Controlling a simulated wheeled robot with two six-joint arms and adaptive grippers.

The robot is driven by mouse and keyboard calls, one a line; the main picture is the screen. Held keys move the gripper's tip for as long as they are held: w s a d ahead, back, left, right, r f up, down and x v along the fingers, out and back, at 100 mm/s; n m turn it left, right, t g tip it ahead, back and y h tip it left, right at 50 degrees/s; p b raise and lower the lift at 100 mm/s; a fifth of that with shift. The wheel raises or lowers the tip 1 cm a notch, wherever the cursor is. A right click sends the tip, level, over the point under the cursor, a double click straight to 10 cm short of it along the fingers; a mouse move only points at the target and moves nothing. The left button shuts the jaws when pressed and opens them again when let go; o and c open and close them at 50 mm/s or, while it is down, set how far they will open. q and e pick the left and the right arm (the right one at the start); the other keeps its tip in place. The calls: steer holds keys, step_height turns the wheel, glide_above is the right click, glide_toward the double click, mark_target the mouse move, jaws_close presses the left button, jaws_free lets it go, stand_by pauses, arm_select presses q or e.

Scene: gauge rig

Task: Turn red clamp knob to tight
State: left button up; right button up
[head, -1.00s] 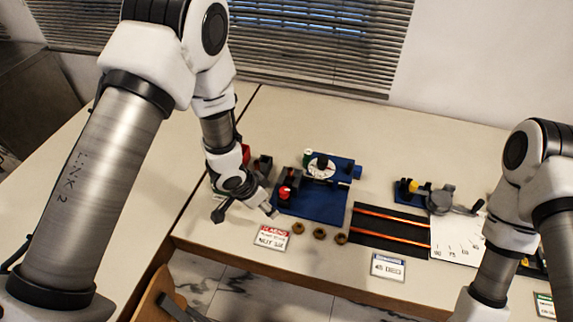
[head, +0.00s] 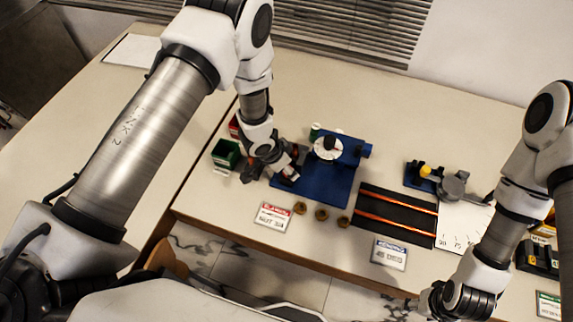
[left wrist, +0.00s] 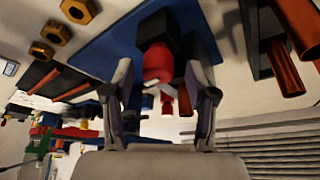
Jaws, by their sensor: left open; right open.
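The red clamp knob (left wrist: 158,63) sits on a dark block on the blue fixture plate (left wrist: 105,45). In the left wrist view it lies between the two spread fingers of my left gripper (left wrist: 160,78); I cannot tell whether they touch it. A white mark shows near its end. In the head view my left gripper (head: 271,174) is over the left part of the blue fixture (head: 318,188) and hides the knob. The fixture carries a white dial (head: 327,148). My right gripper (head: 440,300) is low at the right, open, away from the fixture.
A red-topped card (head: 273,215) and three brass nuts (head: 321,213) lie in front of the fixture. A green bin (head: 226,153) stands left of it. A black mat with orange strips (head: 395,215) and a grey gauge device (head: 453,186) are to the right.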

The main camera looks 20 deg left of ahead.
arm_select(q)
steer(key=shift+s+r, duration=0.15)
steer(key=shift+s, duration=0.05)
steer(key=shift+c, duration=1.4)
steer(key=shift+s+r, duration=0.1)
steer(key=shift+s, duration=0.05)
steer(key=c, duration=0.6)
jaws_close()
arm_select(e)
steer(key=shift+s, duration=0.25)
steer(key=shift+r, duration=0.1)
